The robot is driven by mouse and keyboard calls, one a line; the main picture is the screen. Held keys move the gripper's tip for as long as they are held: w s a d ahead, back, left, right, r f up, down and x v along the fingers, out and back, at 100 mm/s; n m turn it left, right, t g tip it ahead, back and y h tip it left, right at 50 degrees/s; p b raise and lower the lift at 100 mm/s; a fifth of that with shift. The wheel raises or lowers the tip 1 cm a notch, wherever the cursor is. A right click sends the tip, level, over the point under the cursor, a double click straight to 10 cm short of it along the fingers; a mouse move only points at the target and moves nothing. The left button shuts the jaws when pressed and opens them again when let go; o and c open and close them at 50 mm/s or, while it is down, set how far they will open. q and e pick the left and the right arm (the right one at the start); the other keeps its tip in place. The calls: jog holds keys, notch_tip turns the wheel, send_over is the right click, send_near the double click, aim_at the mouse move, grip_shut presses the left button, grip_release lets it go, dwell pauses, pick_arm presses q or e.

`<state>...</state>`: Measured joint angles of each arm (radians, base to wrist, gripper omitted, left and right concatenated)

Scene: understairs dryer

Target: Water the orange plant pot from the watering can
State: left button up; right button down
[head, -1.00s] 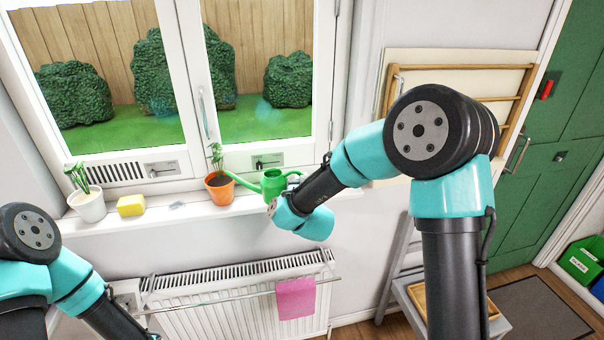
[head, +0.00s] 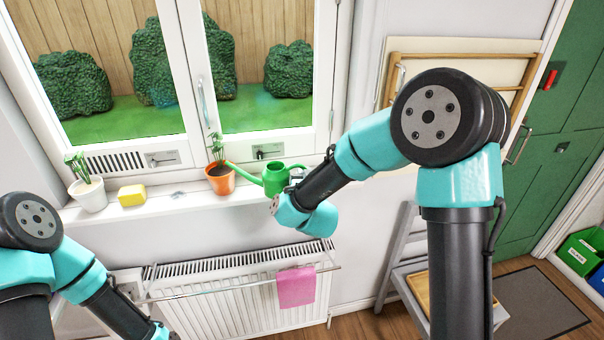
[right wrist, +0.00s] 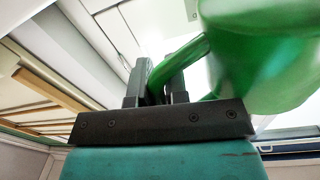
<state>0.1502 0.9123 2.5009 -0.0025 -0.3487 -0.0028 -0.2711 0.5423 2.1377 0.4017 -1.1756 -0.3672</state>
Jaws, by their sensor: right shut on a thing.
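The orange plant pot (head: 220,184) stands on the windowsill with dark soil and a small green plant. The green watering can (head: 277,180) is just right of it, roughly upright, its spout pointing left with the tip near the pot's right rim. My right gripper (head: 296,177) is at the can's right side, partly hidden by its own arm. In the right wrist view the gripper (right wrist: 157,82) is shut on the green handle, and the can body (right wrist: 262,60) fills the upper right. I cannot tell whether the can touches the sill. My left gripper is out of view.
On the windowsill (head: 160,207) a yellow sponge (head: 131,195) and a white plant pot (head: 90,196) stand to the left. The closed window is behind. Below is a radiator (head: 215,297) with a pink cloth (head: 296,287) on its rail. The sill between sponge and orange pot is mostly clear.

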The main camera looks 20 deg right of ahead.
jog(key=s+r, duration=0.3)
jog(key=s, duration=0.3)
jog(key=shift+s+d, duration=0.2)
jog(key=shift+s, duration=0.1)
dwell(1.1)
notch_tip(320, 180, down, 15)
jog(key=w+d+n+y, duration=0.1)
jog(key=n+y, duration=0.3)
jog(key=y, duration=0.3)
jog(key=shift+d+f+n+g, duration=0.15)
jog(key=shift+d+n+g, duration=0.15)
jog(key=shift+g, duration=0.1)
